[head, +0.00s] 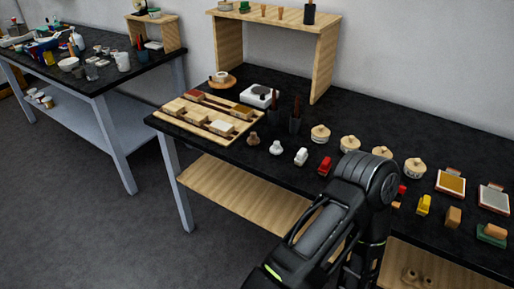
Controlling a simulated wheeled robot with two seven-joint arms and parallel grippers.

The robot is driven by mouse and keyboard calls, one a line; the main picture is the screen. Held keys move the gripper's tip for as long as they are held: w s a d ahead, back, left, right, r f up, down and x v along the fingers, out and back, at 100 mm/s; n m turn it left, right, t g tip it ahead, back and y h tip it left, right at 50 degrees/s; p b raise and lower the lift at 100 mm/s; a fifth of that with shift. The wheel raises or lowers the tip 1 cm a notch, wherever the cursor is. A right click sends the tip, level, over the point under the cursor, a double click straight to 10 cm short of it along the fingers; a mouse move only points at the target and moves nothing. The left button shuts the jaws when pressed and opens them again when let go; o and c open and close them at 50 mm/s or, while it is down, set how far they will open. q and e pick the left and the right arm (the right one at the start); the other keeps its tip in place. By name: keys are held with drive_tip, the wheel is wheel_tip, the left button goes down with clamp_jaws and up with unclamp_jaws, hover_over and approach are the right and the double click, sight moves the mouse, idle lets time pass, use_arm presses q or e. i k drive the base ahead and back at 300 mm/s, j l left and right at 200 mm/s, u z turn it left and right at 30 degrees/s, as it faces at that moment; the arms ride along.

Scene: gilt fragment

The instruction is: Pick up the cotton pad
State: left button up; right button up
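I cannot pick out a cotton pad for certain. Small pieces stand along the front of the black worktable (340,108), among them a pale rounded piece (276,147), a white piece (301,157), a red piece (325,166) and a yellow piece (424,205). A wooden tray (238,137) at the table's left end holds several small blocks. One of my arms rises from the bottom and bends in front of the table's edge, hiding part of the front row. Neither of my grippers shows.
Several lidded jars (320,133) stand in a row behind the small pieces. Dark cups (294,125) with upright tools and a white device (258,95) stand behind them, near a wooden shelf (328,60). Gold and silver framed plates (451,184) lie right. A second cluttered table (110,80) stands left.

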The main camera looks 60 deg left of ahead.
sight(276, 149)
drive_tip(key=u, duration=2)
